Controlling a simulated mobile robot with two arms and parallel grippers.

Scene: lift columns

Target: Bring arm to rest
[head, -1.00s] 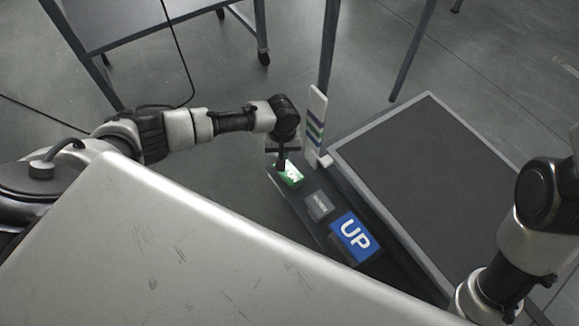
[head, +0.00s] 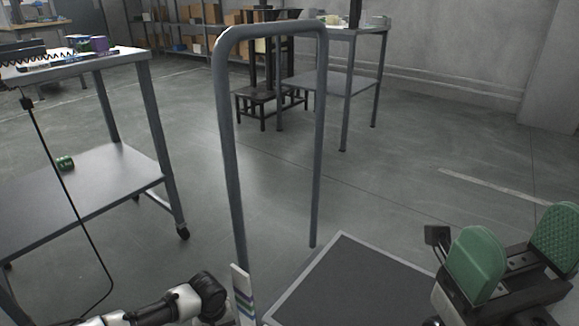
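My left arm (head: 165,304) reaches in at the bottom left, and its wrist bends down out of the frame beside a white strip with coloured bands (head: 243,292). The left gripper itself is hidden below the bottom edge. My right gripper (head: 519,252) is at the lower right, its two green-padded fingers spread apart with nothing between them. It is raised, to the right of the dark lift platform (head: 350,280). The button panel is not in this view.
A grey rail (head: 228,150) rises as an upright hoop behind the platform. A wheeled cart (head: 90,190) stands at the left with a cable hanging down. A table (head: 340,85) and shelves with boxes (head: 215,20) stand further back. The middle floor is clear.

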